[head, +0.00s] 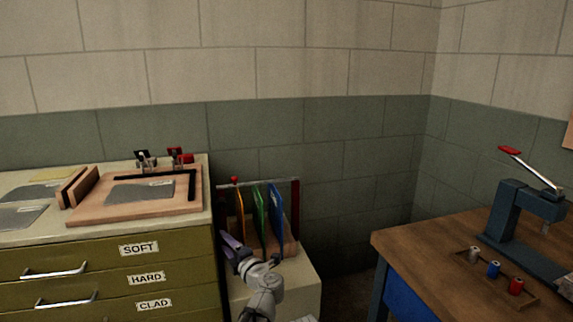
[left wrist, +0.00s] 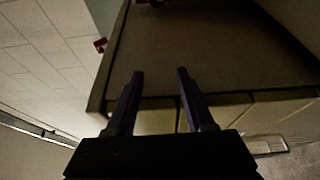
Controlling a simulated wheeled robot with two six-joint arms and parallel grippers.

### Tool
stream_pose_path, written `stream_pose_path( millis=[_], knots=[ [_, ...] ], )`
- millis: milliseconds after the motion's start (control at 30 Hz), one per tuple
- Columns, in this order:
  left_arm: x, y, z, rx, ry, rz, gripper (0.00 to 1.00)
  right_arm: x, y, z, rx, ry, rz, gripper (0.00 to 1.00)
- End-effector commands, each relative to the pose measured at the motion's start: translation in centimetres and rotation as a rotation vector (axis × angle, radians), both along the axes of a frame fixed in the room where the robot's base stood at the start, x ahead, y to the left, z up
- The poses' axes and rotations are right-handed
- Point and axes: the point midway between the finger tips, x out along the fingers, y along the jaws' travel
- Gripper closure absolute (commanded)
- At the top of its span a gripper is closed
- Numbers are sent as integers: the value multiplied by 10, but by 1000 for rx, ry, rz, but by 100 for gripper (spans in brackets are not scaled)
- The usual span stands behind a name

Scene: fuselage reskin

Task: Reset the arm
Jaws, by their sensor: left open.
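My left arm rises from the bottom of the head view, and its gripper (head: 232,246) is in front of the rack with coloured boards, just right of the drawer cabinet. In the left wrist view the two dark fingers of this gripper (left wrist: 160,75) stand apart with nothing between them. Beyond them is a large brown surface with a pale edge. My right gripper is in neither view.
A drawer cabinet (head: 120,250) labelled SOFT, HARD and CLAD carries a wooden board (head: 90,212) and metal sheets. The rack holds orange, green (head: 259,215) and blue (head: 276,215) boards. A wooden bench (head: 420,250) with a lever press (head: 510,210) and small spools stands right.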

Motion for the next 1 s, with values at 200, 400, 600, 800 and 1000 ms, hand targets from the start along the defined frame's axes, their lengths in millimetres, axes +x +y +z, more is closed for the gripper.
stream_pose_path(
  millis=[200,400,600,800,1000],
  knots=[
    [8,-8,10,60,-12,-85,47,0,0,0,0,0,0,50],
    [16,-21,20,136,-19,-185,47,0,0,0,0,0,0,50],
    [24,-45,29,261,-11,-352,47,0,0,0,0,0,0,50],
    [24,-85,23,456,55,-606,47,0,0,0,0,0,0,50],
    [-2,-129,-30,725,280,-972,47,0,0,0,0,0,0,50]
  ],
)
